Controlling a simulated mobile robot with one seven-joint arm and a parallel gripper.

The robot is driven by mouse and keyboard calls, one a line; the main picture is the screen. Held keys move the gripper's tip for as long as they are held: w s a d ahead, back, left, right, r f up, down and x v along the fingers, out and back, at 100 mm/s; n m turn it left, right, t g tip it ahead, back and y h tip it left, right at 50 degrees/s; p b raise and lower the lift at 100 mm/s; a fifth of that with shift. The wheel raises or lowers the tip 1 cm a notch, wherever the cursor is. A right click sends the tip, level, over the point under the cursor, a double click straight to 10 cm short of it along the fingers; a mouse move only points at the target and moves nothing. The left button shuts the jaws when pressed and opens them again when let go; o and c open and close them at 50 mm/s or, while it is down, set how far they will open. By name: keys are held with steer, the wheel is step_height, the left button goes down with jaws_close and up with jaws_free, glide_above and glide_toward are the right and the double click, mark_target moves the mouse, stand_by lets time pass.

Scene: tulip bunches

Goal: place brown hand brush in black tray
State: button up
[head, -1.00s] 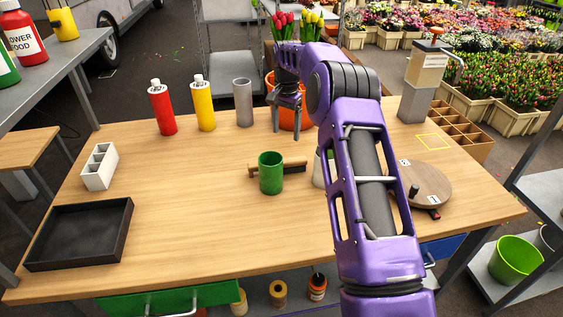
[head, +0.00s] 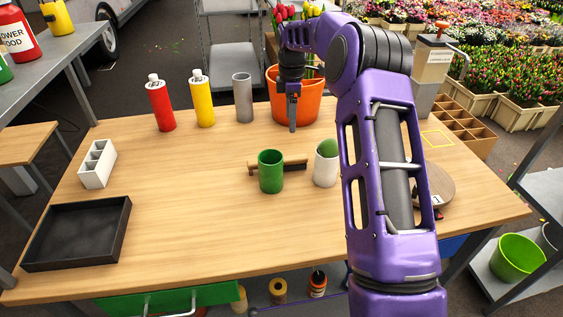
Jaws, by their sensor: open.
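The brown hand brush (head: 295,163) lies on the table behind a green cup (head: 271,173), which hides part of it. The black tray (head: 76,236) sits empty at the table's front left. My gripper (head: 292,128) is above the table behind the brush, pointing down, apart from it, in front of the orange bucket. It is open and empty; its fingers line up in this view, so the gap hardly shows.
A white cup (head: 324,172) with a green ball-like top stands right of the green cup. Red (head: 160,103) and yellow (head: 202,100) bottles and a grey cylinder (head: 243,98) stand at the back. A white divided holder (head: 97,165) is at left. The table's middle left is clear.

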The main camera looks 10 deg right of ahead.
steer(key=n+b, duration=0.1)
glide_toward(288, 157)
steer(key=f, duration=0.6)
steer(key=shift+s+d, duration=0.2)
steer(key=shift+s, duration=0.15)
steer(key=shift+w+a+f, duration=0.15)
steer(key=shift+f, duration=1.2)
steer(key=shift+w+a+f, duration=0.1)
steer(key=shift+w+f, duration=0.05)
steer(key=shift+f, duration=1.15)
jaws_close()
